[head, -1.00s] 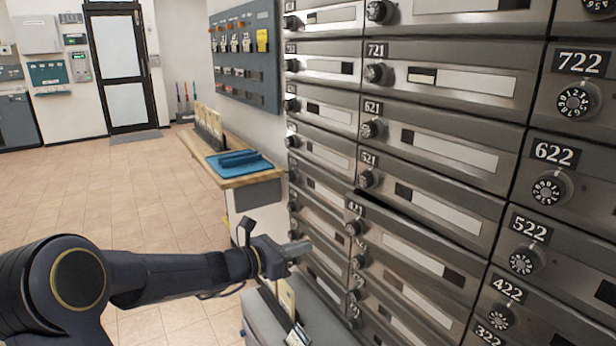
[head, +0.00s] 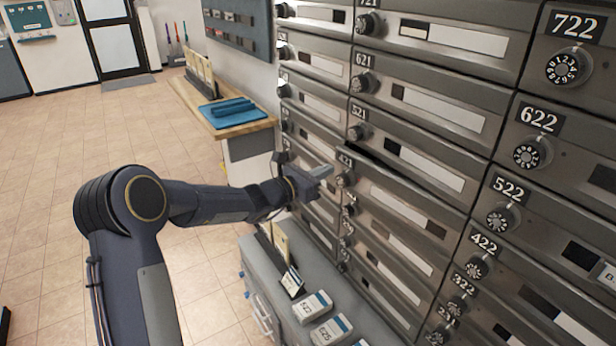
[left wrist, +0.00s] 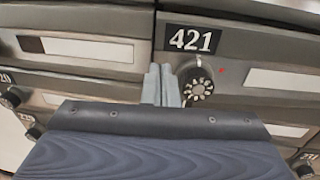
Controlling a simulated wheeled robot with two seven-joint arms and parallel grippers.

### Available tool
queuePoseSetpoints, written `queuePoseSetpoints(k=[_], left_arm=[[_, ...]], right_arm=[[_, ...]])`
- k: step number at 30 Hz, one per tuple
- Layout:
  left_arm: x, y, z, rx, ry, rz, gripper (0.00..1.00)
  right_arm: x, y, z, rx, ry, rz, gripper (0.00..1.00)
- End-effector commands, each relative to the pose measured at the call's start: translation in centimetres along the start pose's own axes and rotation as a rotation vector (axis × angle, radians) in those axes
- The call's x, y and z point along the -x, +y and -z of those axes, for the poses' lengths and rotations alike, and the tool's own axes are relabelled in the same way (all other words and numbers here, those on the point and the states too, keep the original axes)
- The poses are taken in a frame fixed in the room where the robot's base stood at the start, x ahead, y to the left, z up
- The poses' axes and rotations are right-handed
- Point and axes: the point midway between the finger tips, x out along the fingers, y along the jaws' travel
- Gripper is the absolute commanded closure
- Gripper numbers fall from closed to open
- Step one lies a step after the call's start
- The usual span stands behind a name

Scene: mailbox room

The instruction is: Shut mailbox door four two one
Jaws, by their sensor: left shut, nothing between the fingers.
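Mailbox door 421 (head: 400,208) is a grey metal door with a numbered plate, a dial knob (head: 346,180) and a pale label strip. In the head view a dark gap shows along its top edge below door 521, so it stands slightly out. The left wrist view shows door 421 (left wrist: 235,95) with its plate and dial close up. My left gripper (head: 325,172) is shut and empty, just left of the dial near the door's upper left corner. Its fingertips (left wrist: 162,84) show beside the dial; whether they touch the door cannot be told. My right gripper is not in view.
Doors 521 (head: 420,160) and 422 (head: 520,295) adjoin it. A grey cabinet (head: 265,262) with labelled boxes (head: 312,307) stands below. A wooden counter (head: 245,128) with a blue tray (head: 232,112) juts out behind my arm.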

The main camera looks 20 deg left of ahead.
Motion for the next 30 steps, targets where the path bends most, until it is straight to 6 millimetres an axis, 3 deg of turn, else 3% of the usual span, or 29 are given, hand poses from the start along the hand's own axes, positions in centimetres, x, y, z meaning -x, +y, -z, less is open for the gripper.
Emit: queuePoseSetpoints(k=[5, 17, 24, 30], left_arm=[[-1.2, 0.0, -0.1, 0.0, -0.001, -0.001, 1.0], [-1.6, 0.0, -0.2, 0.0, 0.0, 0.004, 1.0], [-4.7, 0.2, -0.8, 0.0, -0.004, 0.09, 1.0], [-6.0, 0.2, -0.2, 0.0, 0.0, 0.133, 1.0]], right_arm=[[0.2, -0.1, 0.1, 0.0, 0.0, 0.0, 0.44], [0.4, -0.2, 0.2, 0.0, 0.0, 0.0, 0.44], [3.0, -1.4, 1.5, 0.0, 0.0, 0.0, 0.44], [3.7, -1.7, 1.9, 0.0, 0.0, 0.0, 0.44]])
